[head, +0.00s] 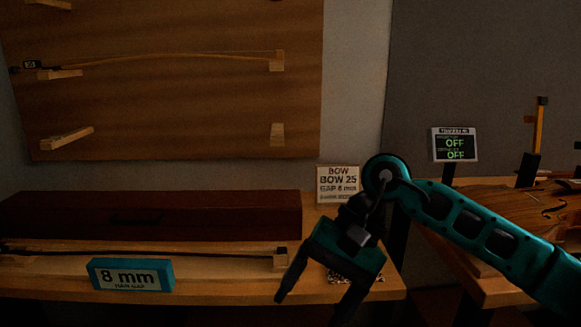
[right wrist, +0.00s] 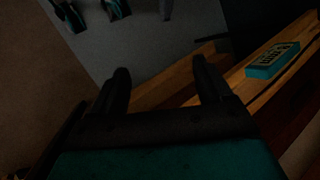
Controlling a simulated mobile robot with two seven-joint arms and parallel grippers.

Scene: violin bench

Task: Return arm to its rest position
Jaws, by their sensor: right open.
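My right arm, teal and black, comes in from the right in the head view. Its gripper (head: 312,297) is open and empty, with its fingers pointing down in front of the bench's right end. In the right wrist view the two dark fingers (right wrist: 158,88) are spread apart with nothing between them. Beyond them lie the wooden bench edge and the floor. My left gripper is not in view.
A rack board (head: 170,110) holds another bow. A violin (head: 520,212) lies on the right table.

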